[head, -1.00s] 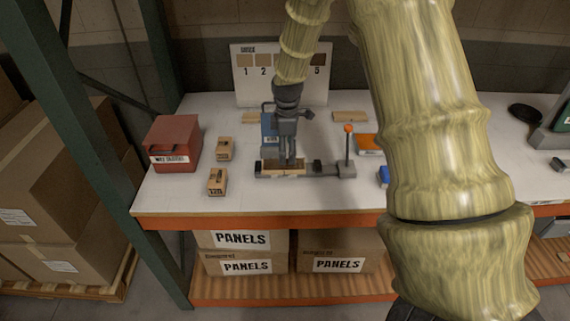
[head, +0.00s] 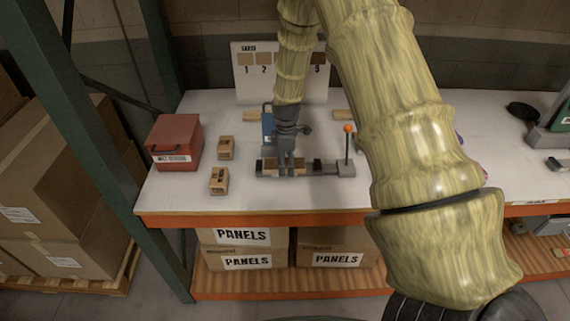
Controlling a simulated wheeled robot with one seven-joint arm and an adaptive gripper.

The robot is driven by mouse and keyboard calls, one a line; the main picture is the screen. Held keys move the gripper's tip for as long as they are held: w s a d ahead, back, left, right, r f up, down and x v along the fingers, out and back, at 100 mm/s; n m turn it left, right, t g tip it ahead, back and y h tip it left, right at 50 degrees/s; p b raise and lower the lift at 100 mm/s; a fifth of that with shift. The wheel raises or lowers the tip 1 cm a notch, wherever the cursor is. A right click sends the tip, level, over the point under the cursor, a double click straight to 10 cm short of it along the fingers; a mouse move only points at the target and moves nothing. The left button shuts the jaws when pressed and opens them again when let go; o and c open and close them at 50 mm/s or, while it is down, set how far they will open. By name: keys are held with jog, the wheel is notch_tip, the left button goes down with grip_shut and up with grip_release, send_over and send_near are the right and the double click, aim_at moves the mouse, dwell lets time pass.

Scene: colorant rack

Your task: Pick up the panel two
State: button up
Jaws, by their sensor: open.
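A light wooden panel (head: 270,165) lies in the grey clamp fixture (head: 328,169) at the front middle of the white table. My gripper (head: 286,170) is open and points down over this panel, with the fingers in front of its middle. I cannot tell whether the fingers touch it. Two more wooden panels lie at the back, a left one (head: 251,115) and a right one (head: 342,115), the latter partly hidden by my arm. No number is readable on any panel, so I cannot tell which is panel two.
A red box (head: 175,143) and two small wooden blocks (head: 226,148) (head: 219,181) stand left of the fixture. A blue can (head: 268,122) is behind my gripper. A lever with an orange knob (head: 348,128) rises at the fixture's right end. A numbered sample board (head: 250,84) stands behind.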

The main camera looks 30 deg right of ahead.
jog(key=shift+w+f, duration=0.1)
jog(key=c, duration=1.1)
jog(key=shift+c, duration=0.2)
jog(key=shift+r+b, duration=0.75)
jog(key=shift+r, duration=0.1)
jog(key=shift+s+d+r+b, duration=0.1)
jog(key=shift+s+r+b, duration=0.1)
jog(key=shift+r+b, duration=0.25)
jog(key=shift+s+d+r+b, duration=0.1)
jog(key=shift+s+r+b, duration=0.05)
jog(key=shift+r+b, duration=0.2)
jog(key=s+d+r+b, duration=0.1)
jog(key=s+d+b, duration=0.3)
jog(key=s+d, duration=0.4)
jog(key=s, duration=0.5)
jog(key=shift+d+r+b, duration=0.15)
jog(key=shift+r+b, duration=0.15)
jog(key=shift+r, duration=0.1)
